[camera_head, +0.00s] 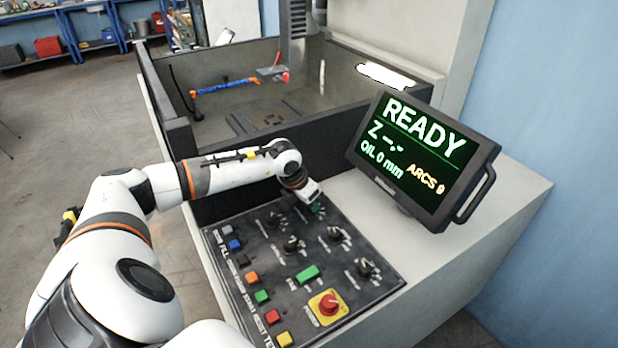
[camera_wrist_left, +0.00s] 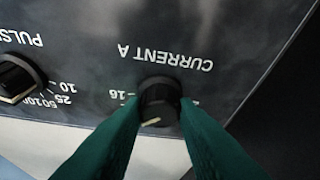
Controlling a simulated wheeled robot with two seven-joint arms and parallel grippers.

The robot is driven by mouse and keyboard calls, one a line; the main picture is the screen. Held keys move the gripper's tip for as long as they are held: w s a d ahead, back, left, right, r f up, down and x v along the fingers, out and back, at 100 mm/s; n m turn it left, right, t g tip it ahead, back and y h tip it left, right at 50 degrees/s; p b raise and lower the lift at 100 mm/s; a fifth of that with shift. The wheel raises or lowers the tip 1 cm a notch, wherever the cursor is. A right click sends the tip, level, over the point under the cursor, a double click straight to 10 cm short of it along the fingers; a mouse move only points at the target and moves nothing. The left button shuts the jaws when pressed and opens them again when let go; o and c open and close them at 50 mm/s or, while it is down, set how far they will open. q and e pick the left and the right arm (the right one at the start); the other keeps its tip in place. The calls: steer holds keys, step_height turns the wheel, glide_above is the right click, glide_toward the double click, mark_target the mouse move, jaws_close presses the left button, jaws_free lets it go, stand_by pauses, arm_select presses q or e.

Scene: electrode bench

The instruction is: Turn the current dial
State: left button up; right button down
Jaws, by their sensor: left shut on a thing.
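The current dial (camera_wrist_left: 160,98) is a black knob under the label "CURRENT A", which appears upside down in the left wrist view. Its pale mark shows at the knob's lower edge. A 16 is readable beside it; other scale figures are hidden by the fingers. My left gripper (camera_wrist_left: 160,112) has its green fingers on either side of the knob, shut on it. In the head view my left gripper (camera_head: 315,208) is at the far end of the control panel (camera_head: 235,290), and it hides the dial there. My right gripper is not in view.
The pulse dial (camera_wrist_left: 18,78) is beside the current dial. Other knobs, coloured buttons and a red stop button (camera_head: 329,304) are on the panel. A screen (camera_head: 425,155) reading "READY" stands to the right. A machine tank (camera_head: 225,110) lies behind.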

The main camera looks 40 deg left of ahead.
arm_select(q)
steer(key=m+h+b, duration=0.1)
steer(key=m+b, duration=0.1)
steer(key=shift+a+f+m+b, duration=0.1)
steer(key=shift+a+m+b, duration=0.05)
steer(key=shift+m+b, duration=0.25)
steer(key=shift+w+m+h+b, duration=0.1)
steer(key=shift+m+h+b, duration=0.3)
steer(key=shift+m+b, duration=0.45)
steer(key=shift+m, duration=0.25)
steer(key=shift+r, duration=0.2)
steer(key=o, duration=1)
